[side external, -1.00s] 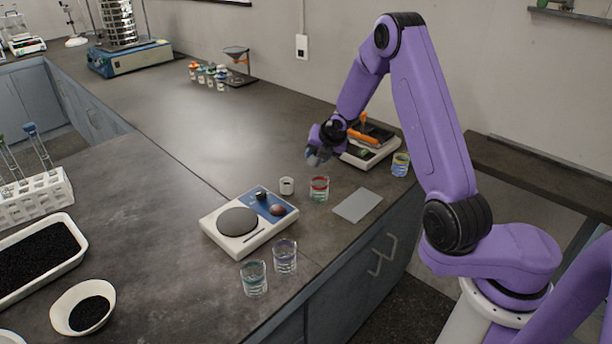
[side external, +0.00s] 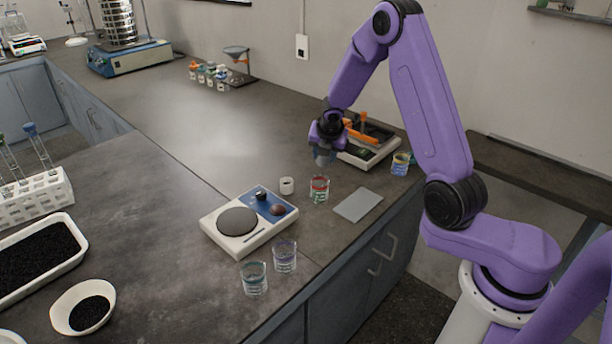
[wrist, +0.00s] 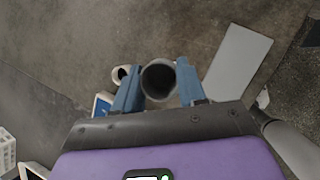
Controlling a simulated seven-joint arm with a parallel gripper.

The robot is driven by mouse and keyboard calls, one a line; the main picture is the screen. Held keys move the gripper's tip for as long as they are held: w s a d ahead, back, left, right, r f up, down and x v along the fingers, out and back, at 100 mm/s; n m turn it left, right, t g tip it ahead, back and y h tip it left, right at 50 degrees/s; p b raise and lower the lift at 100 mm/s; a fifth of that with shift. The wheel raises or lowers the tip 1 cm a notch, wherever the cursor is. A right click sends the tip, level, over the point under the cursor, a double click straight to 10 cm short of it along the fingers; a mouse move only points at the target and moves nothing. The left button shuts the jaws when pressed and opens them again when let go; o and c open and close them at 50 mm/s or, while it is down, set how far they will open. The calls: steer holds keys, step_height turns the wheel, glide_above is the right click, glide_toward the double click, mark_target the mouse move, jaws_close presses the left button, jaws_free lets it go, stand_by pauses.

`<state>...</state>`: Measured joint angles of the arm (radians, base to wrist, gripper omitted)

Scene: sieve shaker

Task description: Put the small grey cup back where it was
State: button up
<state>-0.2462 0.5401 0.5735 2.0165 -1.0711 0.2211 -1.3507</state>
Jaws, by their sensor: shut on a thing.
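My gripper (wrist: 158,85) is shut on the small grey cup (wrist: 159,82), a round grey vessel seen open end up between the two blue fingers in the wrist view. In the side view, my gripper (side external: 324,155) points down and holds the cup above the bench, behind the red-banded beaker. The cup is mostly hidden there by the fingers. A small white cup (side external: 287,185) stands on the bench beside the balance; it also shows left of the fingers in the wrist view (wrist: 121,73).
A red-banded beaker (side external: 319,189) and a flat grey plate (side external: 358,205) lie below my gripper. Two beakers (side external: 254,278) stand near the front edge. A second device (side external: 368,152) with orange parts is behind.

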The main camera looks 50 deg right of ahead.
steer(key=w+d+f+g, duration=0.1)
steer(key=w+f, duration=0.1)
steer(key=w, duration=0.1)
steer(key=w+d+f+m, duration=0.1)
steer(key=w+d+f, duration=0.1)
steer(key=w+f, duration=0.1)
steer(key=w+d+f+g, duration=0.1)
steer(key=w+f, duration=0.2)
steer(key=w, duration=0.2)
steer(key=shift+w+d+f+g, duration=0.1)
steer(key=shift+d+f+g, duration=0.05)
steer(key=shift+d+g, duration=0.15)
steer(key=shift+w+f, duration=0.1)
steer(key=shift+f, duration=0.05)
steer(key=shift+w+f, duration=0.1)
steer(key=shift+f, duration=1.45)
steer(key=shift+f, duration=0.15)
steer(key=o, duration=1)
